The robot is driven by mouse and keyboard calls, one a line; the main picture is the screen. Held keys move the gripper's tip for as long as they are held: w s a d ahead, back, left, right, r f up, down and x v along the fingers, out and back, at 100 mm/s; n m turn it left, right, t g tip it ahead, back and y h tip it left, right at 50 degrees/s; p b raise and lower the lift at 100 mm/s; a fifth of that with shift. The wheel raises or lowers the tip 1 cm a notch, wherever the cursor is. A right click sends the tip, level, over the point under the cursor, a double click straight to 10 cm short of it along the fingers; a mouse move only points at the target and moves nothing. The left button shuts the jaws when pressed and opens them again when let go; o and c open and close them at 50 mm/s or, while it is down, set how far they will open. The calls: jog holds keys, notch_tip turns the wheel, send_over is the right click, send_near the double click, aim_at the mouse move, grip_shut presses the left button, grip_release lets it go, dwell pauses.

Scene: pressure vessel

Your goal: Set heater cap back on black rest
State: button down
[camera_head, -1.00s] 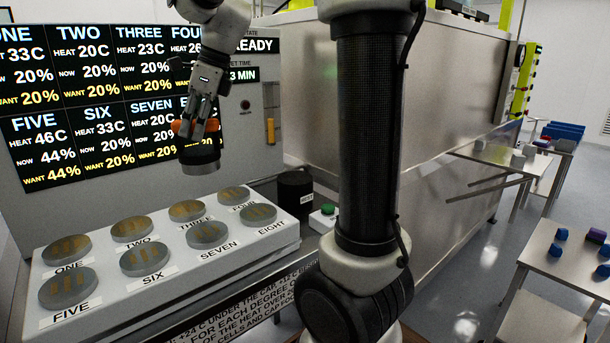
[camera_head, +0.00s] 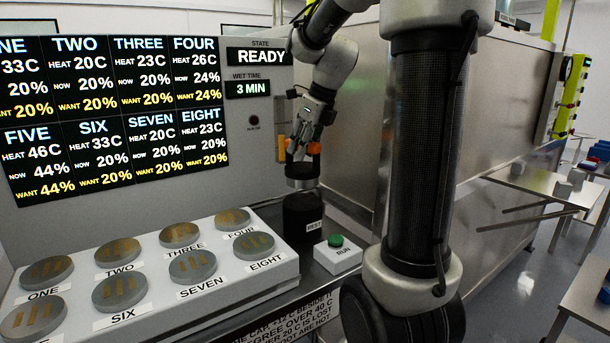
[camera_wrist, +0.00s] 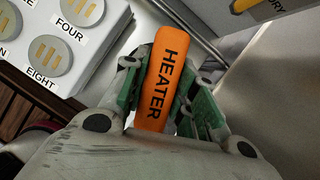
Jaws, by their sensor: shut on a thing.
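The heater cap (camera_head: 302,172) is a dark cylinder with a grey lower rim and an orange handle. My gripper (camera_head: 303,146) is shut on the orange handle, whose HEATER label faces the wrist view (camera_wrist: 166,80). The black rest (camera_head: 303,213) is a dark upright cylinder with a white label, on the bench right of the cell block. The cap is upright, directly above the rest in the head view. A thin lighter band shows between them; I cannot tell whether they touch. In the wrist view the handle and my gripper hide the rest.
The white block (camera_head: 215,290) with several labelled round cells stands left of the rest. A RUN box with a green button (camera_head: 336,241) stands close at its right. The display panel (camera_head: 120,110) rises behind, reading READY. A large steel vessel housing stands at the right.

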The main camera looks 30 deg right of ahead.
aim_at(302, 167)
jog(key=shift+f, duration=2.65)
jog(key=shift+f, duration=0.15)
jog(key=c, duration=1.1)
grip_release()
jog(key=shift+a, duration=0.1)
